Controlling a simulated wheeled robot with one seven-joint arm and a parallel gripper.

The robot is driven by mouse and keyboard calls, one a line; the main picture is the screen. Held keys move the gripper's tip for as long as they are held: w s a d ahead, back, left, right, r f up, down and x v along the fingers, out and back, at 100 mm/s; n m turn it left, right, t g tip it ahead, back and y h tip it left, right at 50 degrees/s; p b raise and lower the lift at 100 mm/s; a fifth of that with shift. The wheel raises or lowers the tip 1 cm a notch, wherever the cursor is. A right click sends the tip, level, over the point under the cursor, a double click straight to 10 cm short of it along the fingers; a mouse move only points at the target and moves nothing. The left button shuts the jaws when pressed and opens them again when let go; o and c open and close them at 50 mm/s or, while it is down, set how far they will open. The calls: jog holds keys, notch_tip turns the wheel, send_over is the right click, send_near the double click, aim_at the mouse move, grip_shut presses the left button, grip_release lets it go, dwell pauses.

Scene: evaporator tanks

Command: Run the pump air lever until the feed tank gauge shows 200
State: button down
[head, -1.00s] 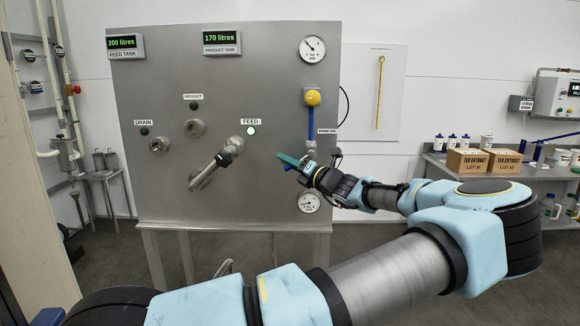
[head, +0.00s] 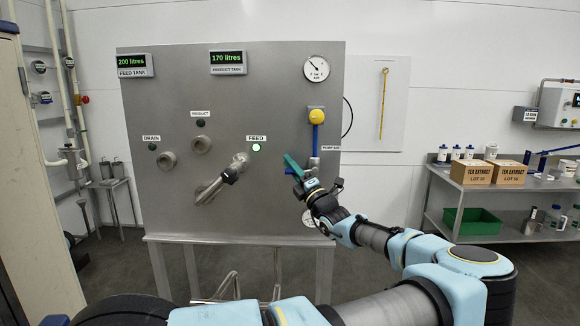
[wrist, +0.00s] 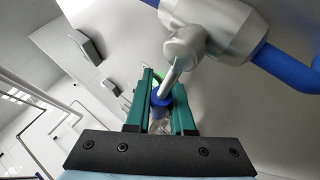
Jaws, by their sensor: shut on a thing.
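The feed tank gauge (head: 135,61) at the panel's top left shows 200 litres in green. The product tank gauge (head: 227,57) shows 170 litres. The pump air lever, grey with a blue part (wrist: 161,100), shows in the wrist view. It comes off a grey valve body (wrist: 185,45) on a blue pipe. My gripper (wrist: 165,82) has its green fingers on either side of the lever, shut on it. In the head view my gripper (head: 292,164) is just left of the pump air label, and the lever is mostly hidden there.
A yellow knob (head: 317,117) is above my gripper, under a round dial (head: 316,68). The feed handle (head: 222,182) sticks out to the left, near a lit green lamp (head: 256,147). A bench (head: 443,177) with boxes stands to the right.

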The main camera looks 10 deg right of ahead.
dwell(0.3)
jog(key=c, duration=0.8)
grip_release()
jog(key=shift+b+v, duration=2.15)
jog(key=shift+v, duration=3.25)
